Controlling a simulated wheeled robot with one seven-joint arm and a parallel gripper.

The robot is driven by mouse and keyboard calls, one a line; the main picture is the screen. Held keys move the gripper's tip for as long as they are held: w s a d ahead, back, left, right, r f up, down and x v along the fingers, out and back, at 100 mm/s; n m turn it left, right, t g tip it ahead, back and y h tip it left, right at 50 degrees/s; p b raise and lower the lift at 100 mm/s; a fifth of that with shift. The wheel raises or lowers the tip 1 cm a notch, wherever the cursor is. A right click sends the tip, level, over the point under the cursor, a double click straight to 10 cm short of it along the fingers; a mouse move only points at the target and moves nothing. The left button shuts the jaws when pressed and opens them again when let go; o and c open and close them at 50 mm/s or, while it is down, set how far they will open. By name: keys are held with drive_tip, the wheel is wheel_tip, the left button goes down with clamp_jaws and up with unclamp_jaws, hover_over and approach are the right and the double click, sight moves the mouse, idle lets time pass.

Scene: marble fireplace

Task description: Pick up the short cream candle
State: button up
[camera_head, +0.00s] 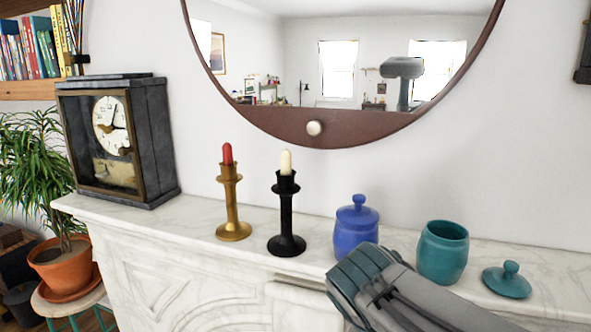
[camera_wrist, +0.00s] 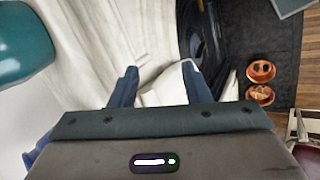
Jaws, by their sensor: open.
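The short cream candle (camera_head: 286,162) stands upright in a black candlestick (camera_head: 286,215) on the marble mantel in the head view. A red candle (camera_head: 227,153) stands in a brass candlestick (camera_head: 233,205) to its left. My gripper (camera_wrist: 160,82) is open and empty in the wrist view, its two blue fingers apart over the mantel's edge. In the head view my arm comes in from the lower right, in front of the blue jar and to the right of the black candlestick. The fingertips are hidden there. The candle does not show in the wrist view.
A lidded blue jar (camera_head: 356,228), an open teal jar (camera_head: 442,252) and a teal lid (camera_head: 507,280) stand on the right of the mantel (camera_head: 190,222). A dark clock (camera_head: 118,140) stands at the left. A round mirror (camera_head: 340,90) hangs behind. Mantel between clock and brass candlestick is clear.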

drive_tip(key=w+a+r+n+t+h, duration=0.2)
drive_tip(key=w+a+r+n+t, duration=0.15)
drive_tip(key=w+r+n, duration=0.35)
drive_tip(key=n+t+y+b, duration=0.1)
drive_tip(key=n+t, duration=0.8)
drive_tip(key=n, duration=0.6)
approach(285, 163)
drive_tip(key=x, duration=0.1)
drive_tip(key=p+x, duration=0.1)
drive_tip(key=x, duration=0.2)
drive_tip(key=shift+w+r+p, duration=0.3)
drive_tip(key=shift+r, duration=0.05)
drive_tip(key=shift+f+p+x, duration=0.15)
drive_tip(key=shift+p+x, duration=0.4)
drive_tip(key=shift+x, duration=1)
drive_tip(key=shift+f+p+x, duration=0.15)
drive_tip(key=shift+p+x, duration=0.4)
drive_tip(key=shift+x, duration=0.95)
drive_tip(key=shift+d, duration=0.1)
clamp_jaws()
